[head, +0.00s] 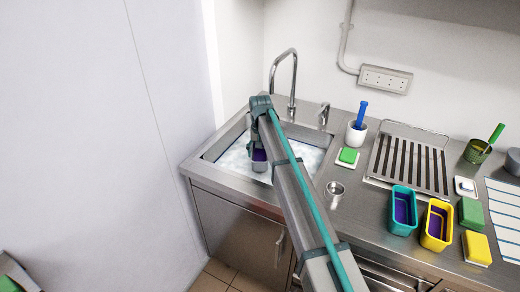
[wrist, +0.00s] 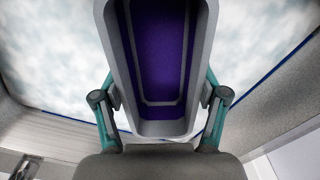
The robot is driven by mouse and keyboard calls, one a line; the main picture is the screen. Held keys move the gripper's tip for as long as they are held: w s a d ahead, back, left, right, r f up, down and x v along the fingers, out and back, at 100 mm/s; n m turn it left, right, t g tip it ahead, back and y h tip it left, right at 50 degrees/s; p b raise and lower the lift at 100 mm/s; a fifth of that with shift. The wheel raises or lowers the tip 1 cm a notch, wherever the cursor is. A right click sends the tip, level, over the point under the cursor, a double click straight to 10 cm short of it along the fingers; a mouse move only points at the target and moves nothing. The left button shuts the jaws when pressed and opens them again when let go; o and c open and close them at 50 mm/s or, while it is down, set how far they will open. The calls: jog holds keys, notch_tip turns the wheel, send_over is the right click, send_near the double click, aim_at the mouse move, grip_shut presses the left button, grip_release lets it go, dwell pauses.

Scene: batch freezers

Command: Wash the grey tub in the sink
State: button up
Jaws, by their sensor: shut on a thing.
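The grey tub (wrist: 153,128) fills the middle of the wrist view, with dark purple residue on its inside. My gripper (wrist: 160,105) is shut on the grey tub, with one finger on each side of it. In the head view the tub (head: 259,163) shows small below my gripper (head: 258,145), over the sink. The sink (head: 212,155) is filled with white, foamy water. The tub's far end is cut off in the wrist view, and I cannot tell whether its underside touches the water.
A tall curved faucet (head: 294,75) stands behind the sink.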

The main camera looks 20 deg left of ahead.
jog(key=shift+f+b, duration=1.1)
jog(key=shift+f, duration=3.05)
jog(key=shift+a, duration=1)
jog(key=shift+d+p, duration=0.4)
jog(key=shift+d, duration=1.55)
jog(key=shift+a, duration=0.1)
jog(key=shift+a, duration=1.85)
